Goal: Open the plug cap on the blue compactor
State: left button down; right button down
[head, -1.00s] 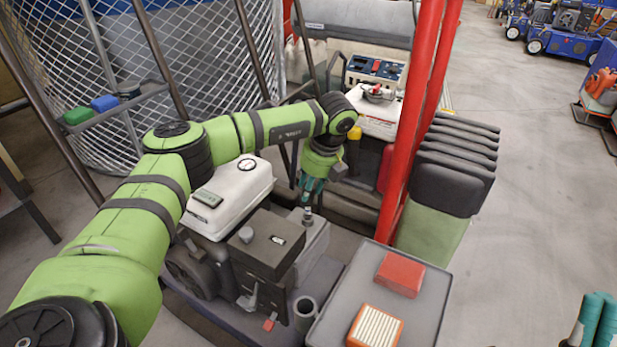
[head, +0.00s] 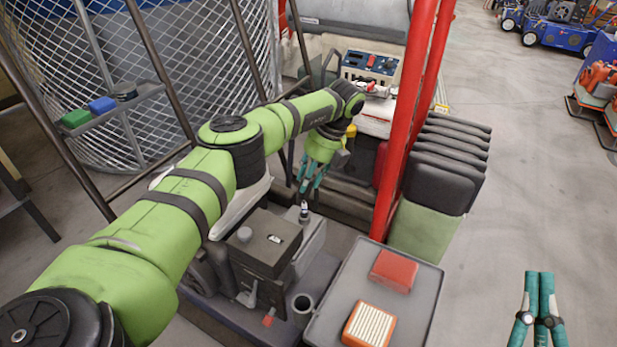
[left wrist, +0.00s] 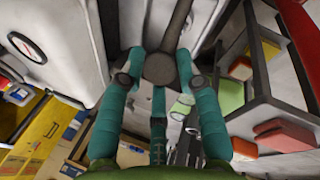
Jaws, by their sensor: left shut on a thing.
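The machine in front of me has a dark bluish base (head: 335,262), a black boxy engine part (head: 262,243) and a grey block (head: 312,238). A small cap-like post (head: 304,212) stands on that block. My left gripper (head: 307,192) points down at this post, its teal fingertips at the post's top. In the left wrist view, its fingers are closed around a round dark piece (left wrist: 160,69). I take this to be the plug cap, seen from above. My right gripper (head: 538,280) is at the lower right, its straight fingers side by side, away from the machine.
A grey tray (head: 412,312) with a red box (head: 393,270) and an orange-and-white box (head: 370,325) is right of the machine. Red posts (head: 415,110) and stacked black cases (head: 445,165) stand behind it. A wire mesh cage (head: 150,60) is at the left.

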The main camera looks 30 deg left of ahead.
pick_arm(q)
jog(key=c, duration=0.9)
grip_release()
jog(key=shift+w+r, duration=0.15)
jog(key=shift+w, duration=0.1)
jog(key=shift+c, duration=0.2)
jog(key=shift+o, duration=0.3)
jog(key=v, duration=0.7)
jog(key=shift+r, duration=0.15)
